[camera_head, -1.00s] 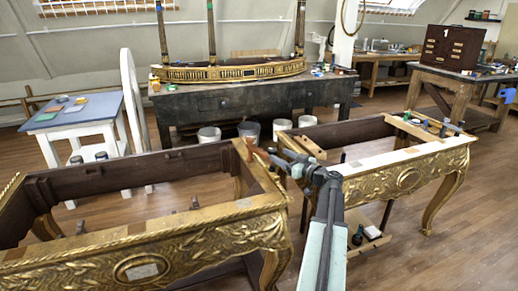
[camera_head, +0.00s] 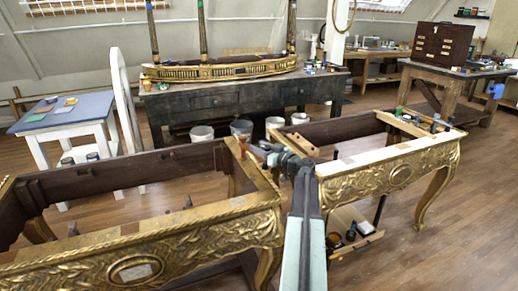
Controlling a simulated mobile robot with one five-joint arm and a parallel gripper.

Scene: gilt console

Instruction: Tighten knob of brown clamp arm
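The brown clamp arm (camera_head: 246,147) shows as a small reddish-brown piece at the back right corner of the left gilt console frame (camera_head: 140,237). My gripper (camera_head: 262,151) is just right of it, over the gap between the two consoles. The dark gripper end points left toward the brown piece and overlaps it in the picture. I cannot tell whether they touch. The fingers are too small and dark to show whether they are open or shut. The clamp's knob cannot be made out.
A second gilt console (camera_head: 405,173) stands close on the right, with small tools on its far end. A dark workbench (camera_head: 235,107) bearing a gilt ship-like piece is behind. A blue-topped table (camera_head: 62,112) stands at left. Open floor (camera_head: 470,235) lies at the right.

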